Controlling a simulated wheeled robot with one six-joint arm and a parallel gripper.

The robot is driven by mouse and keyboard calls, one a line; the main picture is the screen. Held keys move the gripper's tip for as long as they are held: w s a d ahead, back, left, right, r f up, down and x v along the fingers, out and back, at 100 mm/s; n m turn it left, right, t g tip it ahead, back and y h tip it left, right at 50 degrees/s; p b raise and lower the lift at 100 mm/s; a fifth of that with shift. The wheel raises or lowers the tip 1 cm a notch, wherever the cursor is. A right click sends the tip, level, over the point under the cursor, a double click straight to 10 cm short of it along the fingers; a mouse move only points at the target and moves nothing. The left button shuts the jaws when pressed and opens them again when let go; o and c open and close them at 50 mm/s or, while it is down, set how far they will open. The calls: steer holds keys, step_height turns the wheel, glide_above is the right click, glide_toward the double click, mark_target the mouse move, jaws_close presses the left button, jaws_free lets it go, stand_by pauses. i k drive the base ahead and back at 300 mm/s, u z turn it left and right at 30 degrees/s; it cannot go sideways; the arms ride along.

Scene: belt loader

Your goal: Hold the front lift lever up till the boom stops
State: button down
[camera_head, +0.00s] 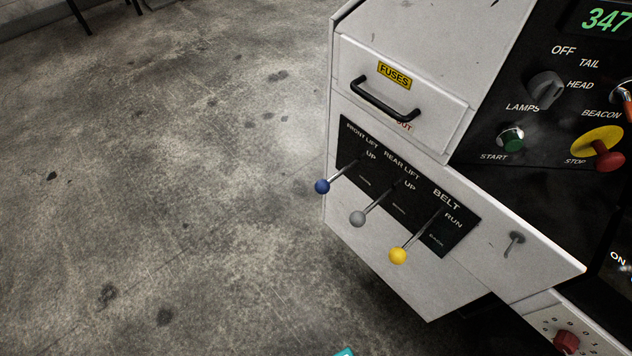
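The front lift lever is a thin metal rod with a blue ball knob (322,186). It sticks out from the left end of a black lever plate (462,212) on the white cabinet, under the words FRONT LIFT and UP. It stands at about the same angle as the two levers beside it, and nothing touches it. The boom is not in view. My gripper cannot be made out in this view. Only a small teal piece (345,352) shows at the bottom edge, too little to tell what it is.
The rear lift lever with a grey knob (358,218) and the belt lever with a yellow knob (398,256) stand close to the right. A fuse drawer (440,122) with a black handle (385,100) is above. The concrete floor (180,180) at left is clear.

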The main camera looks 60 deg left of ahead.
mark_target(322, 187)
steer(key=u, duration=2.65)
